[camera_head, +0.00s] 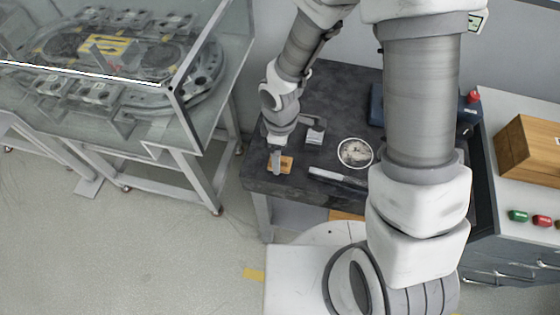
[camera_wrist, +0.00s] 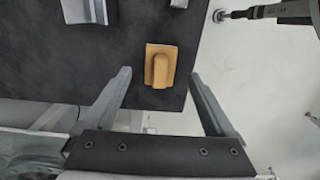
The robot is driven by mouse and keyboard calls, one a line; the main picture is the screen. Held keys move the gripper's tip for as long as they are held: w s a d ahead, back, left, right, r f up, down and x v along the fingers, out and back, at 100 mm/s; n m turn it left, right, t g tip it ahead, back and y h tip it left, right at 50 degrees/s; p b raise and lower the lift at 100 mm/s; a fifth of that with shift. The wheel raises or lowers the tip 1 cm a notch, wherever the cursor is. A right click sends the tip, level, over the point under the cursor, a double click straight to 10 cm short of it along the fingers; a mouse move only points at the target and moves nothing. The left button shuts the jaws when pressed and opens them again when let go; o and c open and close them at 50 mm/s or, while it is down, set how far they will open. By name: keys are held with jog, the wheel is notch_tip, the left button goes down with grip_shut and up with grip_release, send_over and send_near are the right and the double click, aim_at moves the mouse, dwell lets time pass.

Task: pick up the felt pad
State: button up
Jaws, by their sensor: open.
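The felt pad, a small tan-orange block with a raised rounded ridge along its middle, lies flat on the dark table (camera_head: 340,85) near its front left corner. It shows in the wrist view (camera_wrist: 161,60) and, partly hidden by my gripper, in the head view (camera_head: 287,165). My gripper (camera_head: 277,171) points down over the pad. In the wrist view its open fingers (camera_wrist: 160,73) appear on either side of the pad, with a gap on both sides. Nothing is held. I cannot tell how high the fingertips are above the table.
A small grey-white block (camera_head: 315,135), a round white-rimmed dish (camera_head: 355,152) and a light flat bar (camera_head: 335,177) lie to the right. A glass-walled ring-track machine (camera_head: 110,60) stands at left. A wooden box (camera_head: 530,150) is on the right-hand cabinet. The table's front edge is close to the pad.

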notch_tip(320, 180, down, 3)
jog(key=shift+f, duration=0.15)
grip_shut()
dwell(0.4)
